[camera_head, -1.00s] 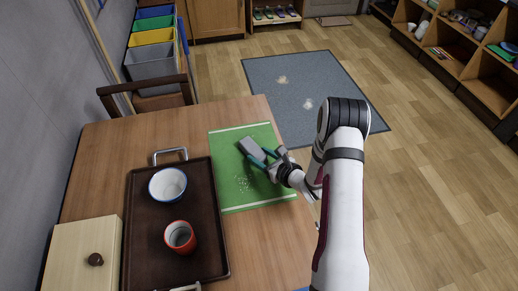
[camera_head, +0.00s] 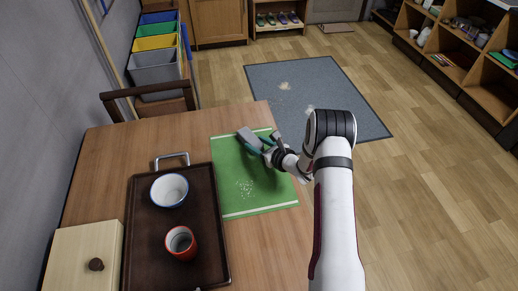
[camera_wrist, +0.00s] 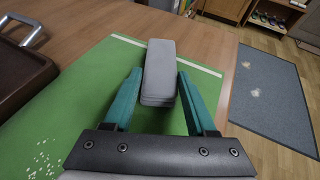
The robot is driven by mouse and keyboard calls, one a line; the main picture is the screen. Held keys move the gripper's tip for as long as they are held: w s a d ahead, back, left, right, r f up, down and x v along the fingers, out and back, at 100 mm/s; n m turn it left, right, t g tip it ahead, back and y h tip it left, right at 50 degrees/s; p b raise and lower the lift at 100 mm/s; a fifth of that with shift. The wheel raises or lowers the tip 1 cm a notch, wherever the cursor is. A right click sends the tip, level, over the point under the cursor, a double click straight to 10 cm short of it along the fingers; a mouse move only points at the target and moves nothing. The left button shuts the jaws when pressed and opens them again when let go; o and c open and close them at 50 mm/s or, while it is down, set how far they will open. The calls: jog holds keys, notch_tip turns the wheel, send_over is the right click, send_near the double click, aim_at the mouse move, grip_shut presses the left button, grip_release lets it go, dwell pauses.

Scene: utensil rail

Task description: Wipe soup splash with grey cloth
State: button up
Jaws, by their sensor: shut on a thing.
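The grey cloth (camera_head: 246,138) looks like a folded, block-shaped pad. It is at the far part of the green mat (camera_head: 225,205), and in the wrist view the cloth (camera_wrist: 159,62) sits between two teal fingers. My gripper (camera_head: 264,145) is shut on it; the fingers also show in the wrist view (camera_wrist: 158,88). I cannot tell whether the cloth touches the mat. The splash (camera_head: 244,188) is a patch of pale specks on the mat, nearer than the gripper and apart from the cloth. Specks also show at the wrist view's lower left (camera_wrist: 42,160).
A dark brown tray (camera_head: 145,220) left of the mat holds a white bowl (camera_head: 169,189) and a red cup (camera_head: 180,242). A wooden box (camera_head: 85,245) stands left of it. A chair (camera_head: 115,105) is beyond the table.

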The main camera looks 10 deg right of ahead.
jog(key=shift+r, duration=4)
